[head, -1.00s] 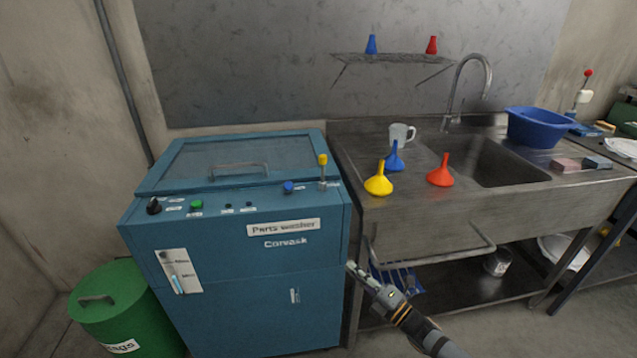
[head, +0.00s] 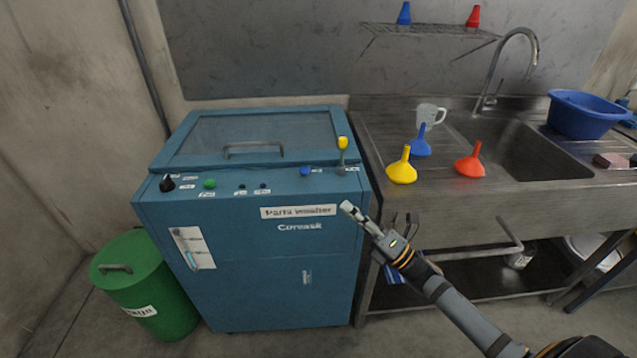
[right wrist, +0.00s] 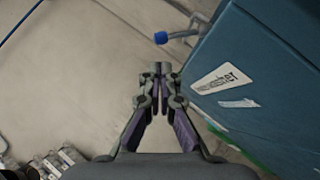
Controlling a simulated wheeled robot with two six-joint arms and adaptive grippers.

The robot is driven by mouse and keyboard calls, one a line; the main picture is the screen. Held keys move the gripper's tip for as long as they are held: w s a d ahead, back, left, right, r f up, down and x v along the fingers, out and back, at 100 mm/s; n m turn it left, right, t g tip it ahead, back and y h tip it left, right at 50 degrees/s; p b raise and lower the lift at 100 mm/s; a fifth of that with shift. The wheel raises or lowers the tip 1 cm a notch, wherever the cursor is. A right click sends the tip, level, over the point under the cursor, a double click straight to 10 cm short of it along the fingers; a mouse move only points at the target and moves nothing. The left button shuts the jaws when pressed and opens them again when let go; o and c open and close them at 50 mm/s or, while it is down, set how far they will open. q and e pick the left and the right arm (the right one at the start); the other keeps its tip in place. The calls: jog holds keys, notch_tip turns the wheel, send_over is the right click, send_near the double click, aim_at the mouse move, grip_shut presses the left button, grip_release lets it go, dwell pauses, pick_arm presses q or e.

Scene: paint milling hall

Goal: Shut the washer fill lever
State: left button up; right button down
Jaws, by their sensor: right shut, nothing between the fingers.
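The blue parts washer (head: 265,245) stands left of the sink; its side also shows in the right wrist view (right wrist: 270,70). A fill lever with a yellow knob (head: 342,143) stands upright on a short metal stem at the right end of its top panel. My right gripper (head: 346,208) is in front of the washer's upper right front, below the lever and apart from it. In the right wrist view the fingers (right wrist: 161,75) are together and empty. My left gripper is not in view.
A blue knob (head: 306,171) sits left of the lever. Yellow (head: 401,172), blue (head: 420,145) and red (head: 469,165) funnels stand on the sink's drainboard. A green bin (head: 150,290) is left of the washer.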

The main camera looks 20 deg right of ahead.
aim_at(305, 171)
jog(key=p+x, duration=0.1)
jog(key=x, duration=0.9)
jog(key=shift+p, duration=0.35)
jog(key=shift+w+r, duration=0.1)
jog(key=shift+w, duration=0.05)
jog(key=w+d+r+m+g+h+p, duration=0.1)
jog(key=w+r+m+h+p, duration=0.3)
jog(key=p, duration=1.5)
jog(key=shift+w+d+r+m+g, duration=0.4)
jog(key=shift+w+r+m+g, duration=0.1)
jog(key=shift+w+r+m, duration=0.5)
jog(key=shift+w+f, duration=0.1)
jog(key=shift+d, duration=0.1)
